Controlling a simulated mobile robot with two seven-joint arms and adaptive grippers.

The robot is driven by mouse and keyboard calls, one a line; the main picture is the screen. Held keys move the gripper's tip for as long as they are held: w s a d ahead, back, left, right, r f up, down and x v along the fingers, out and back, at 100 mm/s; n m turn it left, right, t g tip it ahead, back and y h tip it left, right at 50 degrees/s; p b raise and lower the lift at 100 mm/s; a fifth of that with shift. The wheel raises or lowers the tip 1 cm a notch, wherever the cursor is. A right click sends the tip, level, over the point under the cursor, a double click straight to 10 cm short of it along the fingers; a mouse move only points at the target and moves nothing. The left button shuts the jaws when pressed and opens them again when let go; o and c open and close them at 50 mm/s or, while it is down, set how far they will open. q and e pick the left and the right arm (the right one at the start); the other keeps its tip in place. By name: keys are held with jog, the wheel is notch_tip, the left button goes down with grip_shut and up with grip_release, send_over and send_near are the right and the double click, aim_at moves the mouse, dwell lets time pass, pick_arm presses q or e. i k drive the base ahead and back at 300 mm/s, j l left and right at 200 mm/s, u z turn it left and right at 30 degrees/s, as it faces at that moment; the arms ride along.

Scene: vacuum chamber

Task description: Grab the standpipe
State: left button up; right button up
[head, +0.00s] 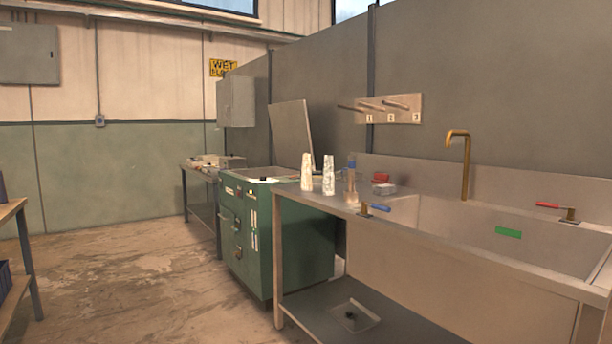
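No part is clearly marked as the standpipe, and I cannot tell which thing it is. A bent brass pipe (465,165) rises upright at the back of the steel sink (470,262) on the right. A wall board (402,108) numbered 1, 2 and 3 carries several thin dark rods (370,106). A blue-handled part (375,207) sits at the sink's left edge and a red-handled part (556,207) at its right. Much of the basin floor is hidden by the front wall. Neither of my grippers is in view.
Two pale speckled cylinders (328,175), a clear container (350,180) and a red item (380,178) stand on the counter left of the basin. A green cabinet (285,240) with a raised lid (292,132) stands beyond. Open floor (150,270) lies left; a shelf (14,260) stands far left.

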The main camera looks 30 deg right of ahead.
aim_at(351, 158)
jog(key=z, duration=1.35)
jog(key=u, duration=0.5)
jog(key=i+j+u, duration=0.2)
jog(key=i+u, duration=0.25)
jog(key=i+j+u, duration=0.1)
jog(key=i+u, duration=0.3)
jog(key=i, duration=3.4)
jog(key=i+z, duration=0.25)
jog(key=z, duration=0.15)
jog(key=i+j+z, duration=0.15)
jog(key=z, duration=0.25)
jog(key=i+j+z, duration=0.35)
jog(key=l, duration=0.1)
